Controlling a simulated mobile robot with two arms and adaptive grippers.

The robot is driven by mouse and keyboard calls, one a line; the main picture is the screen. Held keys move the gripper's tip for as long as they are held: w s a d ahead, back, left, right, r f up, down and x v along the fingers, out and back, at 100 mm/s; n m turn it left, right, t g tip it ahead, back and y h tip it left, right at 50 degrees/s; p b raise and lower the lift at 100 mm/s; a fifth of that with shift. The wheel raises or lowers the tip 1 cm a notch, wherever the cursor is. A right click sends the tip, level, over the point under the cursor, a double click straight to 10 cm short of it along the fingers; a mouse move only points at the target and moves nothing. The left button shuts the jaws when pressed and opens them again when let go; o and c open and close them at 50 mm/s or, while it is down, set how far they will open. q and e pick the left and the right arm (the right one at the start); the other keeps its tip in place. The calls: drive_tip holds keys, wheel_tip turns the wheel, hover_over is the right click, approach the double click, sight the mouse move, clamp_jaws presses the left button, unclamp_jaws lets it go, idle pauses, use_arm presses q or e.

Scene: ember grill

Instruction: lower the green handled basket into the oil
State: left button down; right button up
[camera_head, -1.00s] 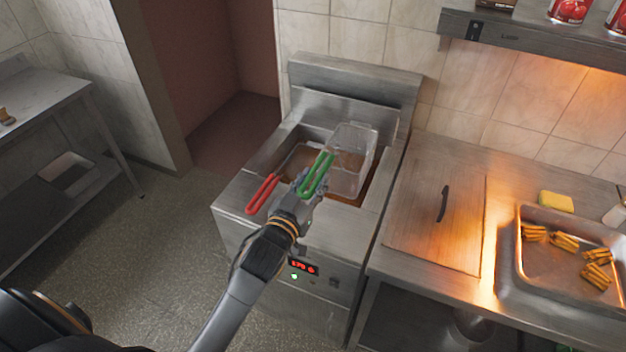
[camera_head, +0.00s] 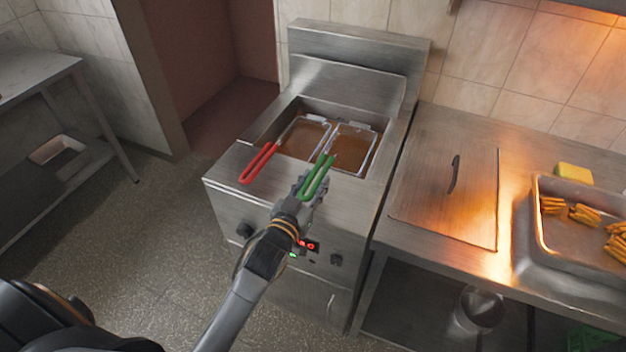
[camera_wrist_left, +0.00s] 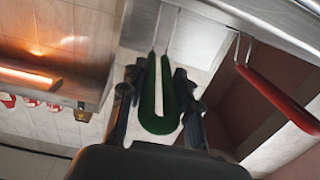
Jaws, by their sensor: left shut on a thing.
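The green handled basket (camera_head: 352,144) sits down in the right side of the fryer's oil well, with its rim showing and brown oil around and inside it. Its green handle (camera_head: 317,176) slants toward the front over the fryer's edge. My left gripper (camera_head: 311,188) is shut on that handle; in the left wrist view the green handle (camera_wrist_left: 157,108) lies between the two fingers. The fryer (camera_head: 222,170) is a steel box with a red lit display. My right gripper is not in view.
A red handled basket (camera_head: 304,134) sits in the left half of the oil. A steel counter with a lidded section (camera_head: 432,215) stands at the right, with a tray (camera_head: 560,262) of fried pieces and a yellow sponge (camera_head: 574,174). A shelf table stands far left.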

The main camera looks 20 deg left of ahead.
use_arm(q)
drive_tip(key=shift+f, duration=0.4)
drive_tip(key=shift+f+b, duration=0.65)
drive_tip(key=shift+f, duration=0.15)
drive_tip(key=c, duration=0.9)
unclamp_jaws()
drive_tip(key=shift+f, duration=0.1)
drive_tip(key=shift+s, duration=0.15)
